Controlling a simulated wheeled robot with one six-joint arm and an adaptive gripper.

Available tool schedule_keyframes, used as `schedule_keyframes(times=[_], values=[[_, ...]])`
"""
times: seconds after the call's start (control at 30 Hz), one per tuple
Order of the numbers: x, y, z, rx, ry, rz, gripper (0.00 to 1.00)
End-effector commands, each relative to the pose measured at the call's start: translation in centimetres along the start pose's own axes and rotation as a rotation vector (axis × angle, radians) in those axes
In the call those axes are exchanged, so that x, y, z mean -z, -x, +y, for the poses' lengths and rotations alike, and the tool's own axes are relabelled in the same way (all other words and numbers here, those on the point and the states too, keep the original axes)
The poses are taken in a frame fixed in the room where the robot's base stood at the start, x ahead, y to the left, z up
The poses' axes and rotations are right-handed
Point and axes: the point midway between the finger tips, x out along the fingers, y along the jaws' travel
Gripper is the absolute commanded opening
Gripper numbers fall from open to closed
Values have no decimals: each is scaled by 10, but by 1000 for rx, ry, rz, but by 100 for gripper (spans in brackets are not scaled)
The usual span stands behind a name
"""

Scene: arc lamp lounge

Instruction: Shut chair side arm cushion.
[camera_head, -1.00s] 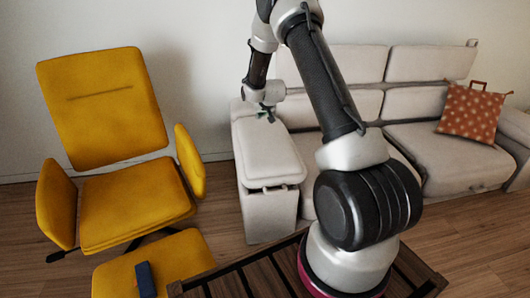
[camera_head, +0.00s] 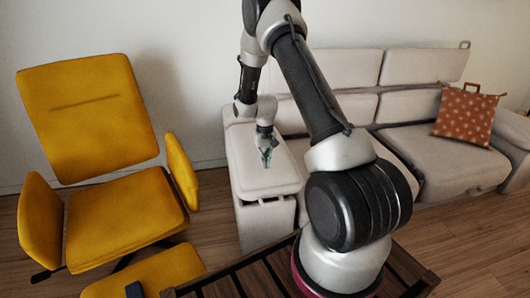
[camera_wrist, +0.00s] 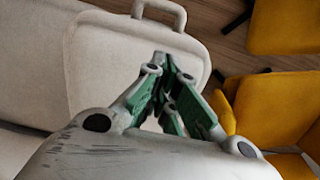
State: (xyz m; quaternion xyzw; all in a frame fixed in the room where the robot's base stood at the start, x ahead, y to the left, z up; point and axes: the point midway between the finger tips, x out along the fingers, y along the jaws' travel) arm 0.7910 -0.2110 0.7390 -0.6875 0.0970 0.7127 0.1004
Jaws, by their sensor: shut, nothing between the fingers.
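The chair-side arm cushion (camera_head: 260,183) is the pale padded top of the sofa's left arm, beside the yellow chair. A narrow dark gap shows under its front edge, above the arm box (camera_head: 266,224); whether it is fully down is hard to tell. In the wrist view the cushion (camera_wrist: 110,52) lies beyond the fingers, with a loop handle (camera_wrist: 178,14) at its edge. My gripper (camera_head: 266,160) is shut and empty, pointing down over the middle of the cushion. Its green-sided fingers (camera_wrist: 167,88) meet in the wrist view. Contact with the cushion cannot be told.
A yellow chair (camera_head: 88,125) stands left of the sofa, with a yellow footstool (camera_head: 165,270) in front bearing a dark blue object (camera_head: 134,290). A slatted wooden table (camera_head: 235,283) is at the front. A dotted orange cushion (camera_head: 466,117) rests on the sofa's right. Wood floor separates chair and sofa.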

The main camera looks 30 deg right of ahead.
Motion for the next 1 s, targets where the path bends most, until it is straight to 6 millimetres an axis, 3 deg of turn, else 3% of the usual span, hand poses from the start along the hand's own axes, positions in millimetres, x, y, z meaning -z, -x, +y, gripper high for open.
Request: schedule_keyframes(times=[0.1,0.33,0.87,1.0], values=[[-1,-26,0,0,0,-2,0],[0,-57,0,0,0,-1,0],[0,-67,0,0,0,1,0],[-2,-83,0,0,0,-1,0]])
